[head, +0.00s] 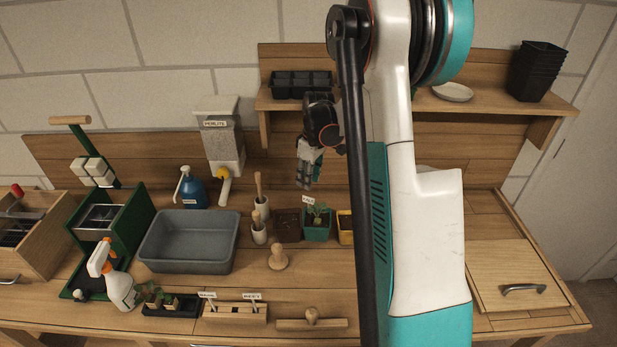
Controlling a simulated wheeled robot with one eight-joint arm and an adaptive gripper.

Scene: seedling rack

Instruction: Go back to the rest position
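My gripper (304,182) shows near the middle of the head view. It hangs from my arm with its fingers pointing down, above the back of the wooden bench (350,278) and in front of its back board. The fingers are small and seen from the side, so whether they are open or shut is unclear. I see no object clearly held in them. A teal pot with a green seedling (317,226) stands below and slightly right of the fingertips. My arm covers the bench right of centre.
A shelf (483,106) carries a black cell tray (301,84), a white saucer (452,92) and stacked black pots (537,70). A perlite dispenser (222,140), blue pump bottle (191,188), grey basin (188,240) and spray bottle (117,284) stand left. A wooden board with handle (513,272) lies right.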

